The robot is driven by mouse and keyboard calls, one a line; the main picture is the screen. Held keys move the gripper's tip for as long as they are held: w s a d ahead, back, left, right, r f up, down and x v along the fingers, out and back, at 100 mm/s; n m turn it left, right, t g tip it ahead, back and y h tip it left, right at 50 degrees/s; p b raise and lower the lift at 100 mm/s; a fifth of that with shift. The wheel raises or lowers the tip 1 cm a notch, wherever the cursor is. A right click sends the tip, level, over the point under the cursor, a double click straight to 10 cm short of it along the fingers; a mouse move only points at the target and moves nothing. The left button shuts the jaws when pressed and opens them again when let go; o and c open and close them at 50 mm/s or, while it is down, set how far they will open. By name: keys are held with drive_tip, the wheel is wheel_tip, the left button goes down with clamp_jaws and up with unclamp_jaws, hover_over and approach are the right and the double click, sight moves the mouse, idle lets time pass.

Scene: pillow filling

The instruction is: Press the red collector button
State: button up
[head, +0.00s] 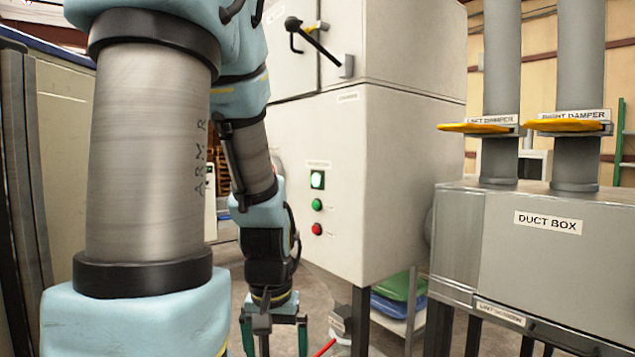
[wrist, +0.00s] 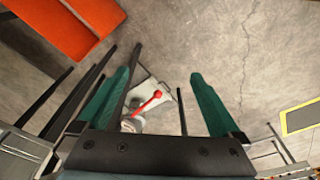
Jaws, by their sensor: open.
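The red button (head: 317,229) is the lowest of three controls on the front of the white cabinet (head: 395,170). The red button does not show in the wrist view.
A red-handled lever (wrist: 148,103) stands low beneath my gripper. The grey duct box (head: 550,240), with yellow damper handles (head: 568,126) above it, stands at the right. A black handle (head: 315,42) is on the upper cabinet. An orange object (wrist: 70,30) lies at the wrist view's upper left.

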clamp_jaws()
idle(0.8)
idle(1.0)
